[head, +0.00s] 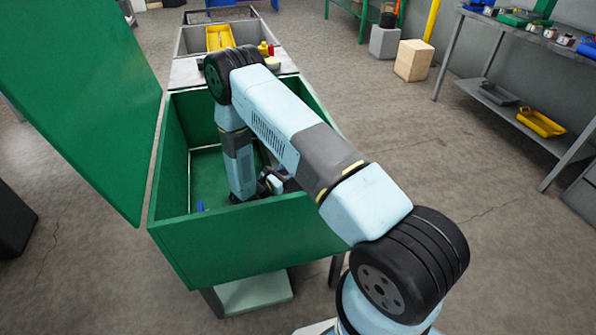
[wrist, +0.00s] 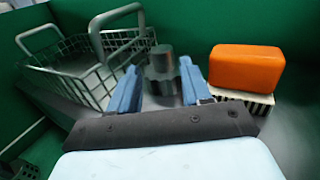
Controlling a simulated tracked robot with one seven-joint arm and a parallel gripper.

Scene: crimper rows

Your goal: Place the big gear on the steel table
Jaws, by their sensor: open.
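A dark grey gear (wrist: 162,72) with a raised round hub stands in the wrist view, between the two blue fingers of my gripper (wrist: 159,88). The fingers are open, one on each side of it; I cannot tell whether either touches it. I take it for the big gear. In the head view my arm reaches down into an open green chest (head: 245,240), and the arm hides the gear there. A grey metal top (head: 186,73) lies just behind the chest; I cannot tell whether it is the steel table.
A wire basket (wrist: 85,62) with raised handles is close on the left of the gear. An orange block (wrist: 246,68) lies on a striped block (wrist: 240,98) at the right. The chest's raised green lid (head: 80,90) stands at the left. A grey workbench (head: 515,28) is at the right.

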